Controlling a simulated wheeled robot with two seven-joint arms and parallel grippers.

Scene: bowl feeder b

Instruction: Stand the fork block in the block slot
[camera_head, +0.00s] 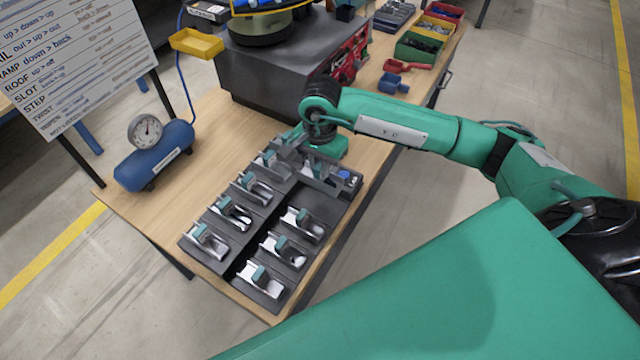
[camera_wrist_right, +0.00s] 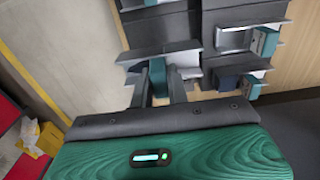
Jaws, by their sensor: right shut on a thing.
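My right gripper (camera_head: 318,160) is over the far right part of the dark station tray (camera_head: 318,206). I cannot tell the block slot from the other stations, nor whether the held piece touches the tray. My left gripper is not in view.
Several metal stations with teal pieces, such as one at the front (camera_head: 262,277), fill the tray. A blue knob (camera_head: 344,174) is beside my gripper. A grey feeder box (camera_head: 262,85) stands behind. A blue tank with a gauge (camera_head: 153,160) is at left. Bare wood lies between tank and tray.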

